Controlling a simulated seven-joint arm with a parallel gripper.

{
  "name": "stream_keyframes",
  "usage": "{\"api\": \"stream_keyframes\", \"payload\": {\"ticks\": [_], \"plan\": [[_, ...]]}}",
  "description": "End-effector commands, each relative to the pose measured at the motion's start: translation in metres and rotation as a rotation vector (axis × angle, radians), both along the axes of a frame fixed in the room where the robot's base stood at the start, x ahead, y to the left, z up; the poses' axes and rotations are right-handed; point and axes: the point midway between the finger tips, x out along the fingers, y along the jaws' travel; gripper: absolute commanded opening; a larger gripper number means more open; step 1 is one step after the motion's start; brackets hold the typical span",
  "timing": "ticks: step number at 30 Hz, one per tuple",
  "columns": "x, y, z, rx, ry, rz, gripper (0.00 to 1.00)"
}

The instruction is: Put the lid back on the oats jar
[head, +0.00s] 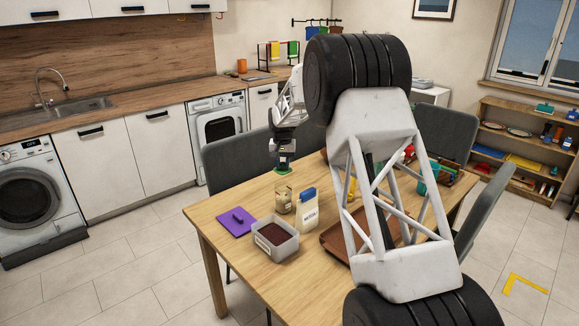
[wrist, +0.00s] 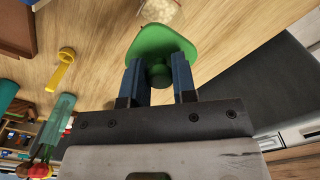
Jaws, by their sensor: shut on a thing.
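My gripper (head: 284,161) is above the far left part of the table, shut on the knob of a green lid (wrist: 160,42). In the wrist view my two blue fingers (wrist: 158,80) stand on either side of the knob. The lid also shows as a thin green edge in the head view (head: 283,172). The oats jar (head: 284,203) is clear, holds pale oats and stands upright and open on the table. The lid is above the jar, apart from it. In the wrist view the jar (wrist: 161,9) shows just beyond the lid, partly cut off by the top edge.
A white bag with a blue clip (head: 308,212) stands close to the jar's right. A grey tub of dark contents (head: 283,247) and a purple lid (head: 233,226) lie nearer. A brown tray (head: 333,241) is partly hidden by my arm. Grey chairs (head: 232,155) surround the table.

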Motion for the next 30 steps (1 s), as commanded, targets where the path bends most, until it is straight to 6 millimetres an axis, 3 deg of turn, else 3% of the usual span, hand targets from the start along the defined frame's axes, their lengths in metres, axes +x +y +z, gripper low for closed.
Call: {"api": "stream_keyframes", "payload": {"ticks": [16,30], "plan": [[0.000,-0.001,-0.005,0.000,0.001,-0.001,0.04],[0.000,-0.001,-0.033,0.000,0.001,-0.001,0.04]]}}
